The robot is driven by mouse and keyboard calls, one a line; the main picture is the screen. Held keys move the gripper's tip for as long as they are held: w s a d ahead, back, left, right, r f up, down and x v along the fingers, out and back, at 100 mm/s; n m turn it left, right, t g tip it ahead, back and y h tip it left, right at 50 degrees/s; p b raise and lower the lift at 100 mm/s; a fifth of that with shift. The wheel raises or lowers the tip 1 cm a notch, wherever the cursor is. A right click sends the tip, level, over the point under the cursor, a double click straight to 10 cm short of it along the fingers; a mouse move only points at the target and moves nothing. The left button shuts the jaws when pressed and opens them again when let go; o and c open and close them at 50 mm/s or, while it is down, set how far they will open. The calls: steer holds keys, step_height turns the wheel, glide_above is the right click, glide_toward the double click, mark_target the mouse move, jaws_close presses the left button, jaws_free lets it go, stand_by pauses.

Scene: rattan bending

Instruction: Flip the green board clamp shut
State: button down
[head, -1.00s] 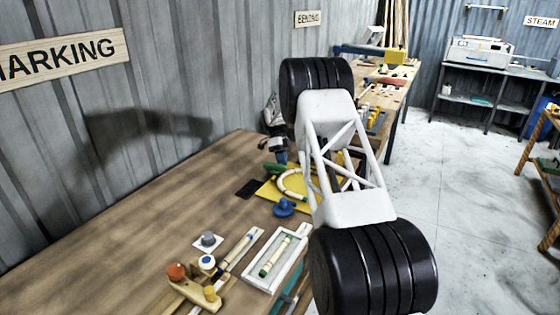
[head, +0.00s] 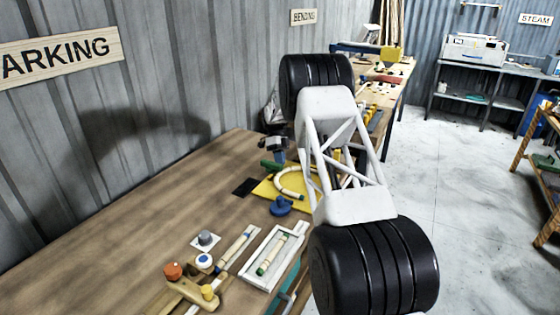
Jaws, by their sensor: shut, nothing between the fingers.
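The yellow board (head: 265,188) lies on the wooden table, with a pale curved rattan piece (head: 279,187) on it. The green clamp (head: 271,164) is at the board's far left edge, and its exact angle is too small to tell. My gripper (head: 280,157) is just above and beside the green clamp. It is shut and holds nothing. I cannot tell whether it touches the clamp. My own arm hides the right part of the board. A blue knob-like piece (head: 281,206) sits at the board's near edge.
A black pad (head: 245,187) lies left of the board. Nearer are a white tray (head: 252,277) with a rattan piece, a grey knob (head: 205,238), and a wooden fixture (head: 183,293) with coloured knobs. The left part of the table is clear. A corrugated wall stands behind.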

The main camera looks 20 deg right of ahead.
steer(key=shift+w+d, duration=0.1)
steer(key=shift+w+d, duration=0.55)
steer(key=shift+d, duration=0.05)
steer(key=shift+w+d+r, duration=0.15)
steer(key=shift+w+d, duration=0.25)
steer(key=shift+w, duration=0.15)
steer(key=shift+w+d+r, duration=0.15)
steer(key=shift+w+d, duration=0.2)
steer(key=shift+w, duration=0.2)
steer(key=v, duration=0.9)
steer(key=shift+d, duration=0.25)
steer(key=shift+s+r, duration=0.1)
steer(key=shift+r, duration=0.05)
